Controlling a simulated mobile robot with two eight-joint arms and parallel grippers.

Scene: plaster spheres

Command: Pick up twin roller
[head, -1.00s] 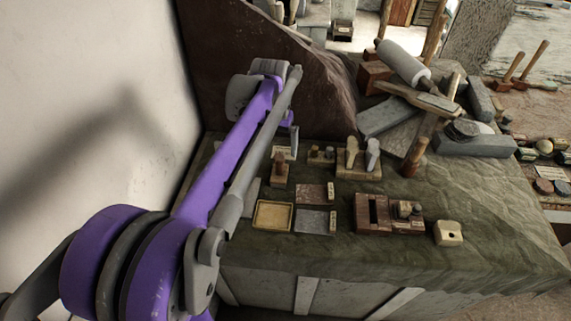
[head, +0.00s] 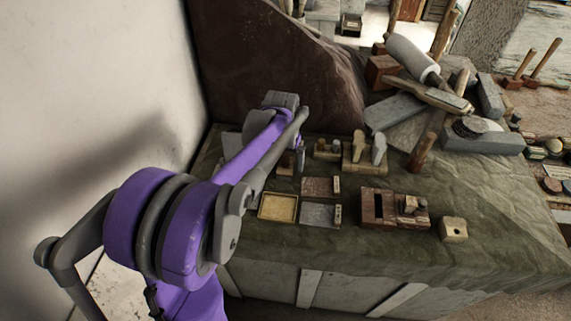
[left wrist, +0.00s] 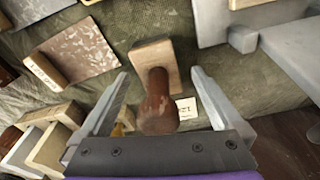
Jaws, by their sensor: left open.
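My left gripper (left wrist: 160,73) is open, with one finger on each side of a small tool (left wrist: 155,95). The tool has a reddish-brown rounded handle and a pale wooden block. The fingers look apart from it, and I cannot tell their height above the bench. In the head view the same gripper (head: 299,158) is low over the left part of the bench, partly hidden by my arm, beside the reddish-brown handle (head: 286,161). No rollers show on this tool, so I cannot confirm it is the twin roller. My right gripper is not in view.
A wooden stand with two pale pegs (head: 363,153) is right of the gripper. A shallow tray (head: 278,206), a brown wooden holder (head: 385,208) and a pale block (head: 453,229) lie nearer. A small white label (left wrist: 187,108) is beside the tool. The bench's front right is clear.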

